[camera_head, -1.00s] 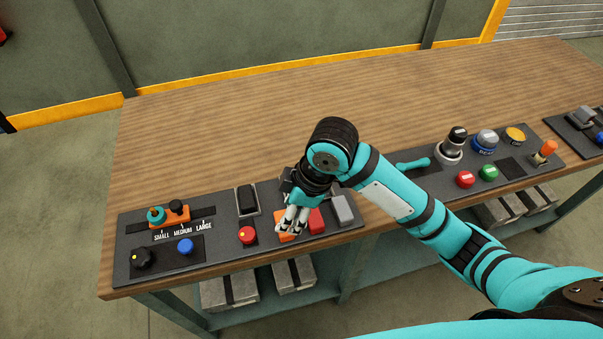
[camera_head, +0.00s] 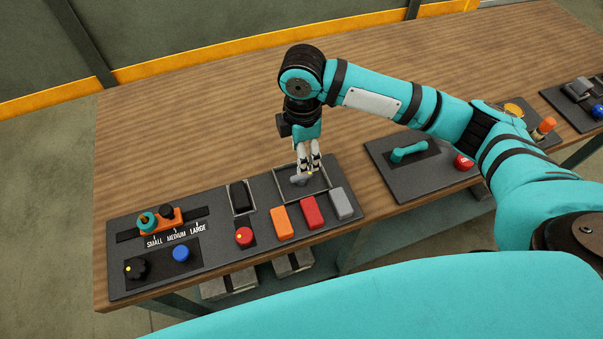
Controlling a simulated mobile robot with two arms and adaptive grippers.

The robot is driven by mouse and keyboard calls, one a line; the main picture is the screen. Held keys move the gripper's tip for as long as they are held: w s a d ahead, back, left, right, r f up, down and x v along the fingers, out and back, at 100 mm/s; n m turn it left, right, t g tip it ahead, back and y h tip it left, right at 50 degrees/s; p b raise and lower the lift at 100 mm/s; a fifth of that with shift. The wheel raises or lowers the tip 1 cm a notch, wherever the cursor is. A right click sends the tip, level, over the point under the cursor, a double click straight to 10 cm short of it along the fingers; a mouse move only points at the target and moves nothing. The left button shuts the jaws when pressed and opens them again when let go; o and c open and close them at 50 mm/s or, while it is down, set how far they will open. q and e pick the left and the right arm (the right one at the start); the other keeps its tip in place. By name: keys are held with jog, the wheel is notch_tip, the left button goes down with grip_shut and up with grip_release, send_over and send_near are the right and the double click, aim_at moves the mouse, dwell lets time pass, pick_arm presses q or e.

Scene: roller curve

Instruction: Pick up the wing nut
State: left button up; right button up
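A small grey metal piece, apparently the wing nut (camera_head: 298,181), lies in the shallow framed tray (camera_head: 321,188) at the back right of the left control panel. My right gripper (camera_head: 309,171) points down over this tray, its fingertips right at the grey piece. The two fingers show a narrow gap between them. The fingertips partly cover the piece, and I cannot tell whether they grip it or only stand over it. My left gripper is not in view.
On the left panel (camera_head: 217,255), orange (camera_head: 281,222), red (camera_head: 312,212) and grey (camera_head: 342,203) blocks sit just in front of the tray. A black rocker switch (camera_head: 241,197) stands left of it. A teal handle (camera_head: 409,151) is on the panel to the right. The wooden tabletop behind is clear.

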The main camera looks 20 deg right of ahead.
aim_at(302, 178)
notch_tip(302, 178, down, 3)
jog(key=shift+s+f, duration=0.1)
jog(key=shift+f, duration=0.1)
notch_tip(302, 178, down, 4)
jog(key=shift+s+a+f+p, duration=0.15)
jog(key=shift+f+p, duration=0.05)
jog(key=shift+p, duration=0.75)
jog(key=shift+f, duration=0.25)
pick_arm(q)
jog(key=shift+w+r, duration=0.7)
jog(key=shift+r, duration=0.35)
pick_arm(e)
grip_shut()
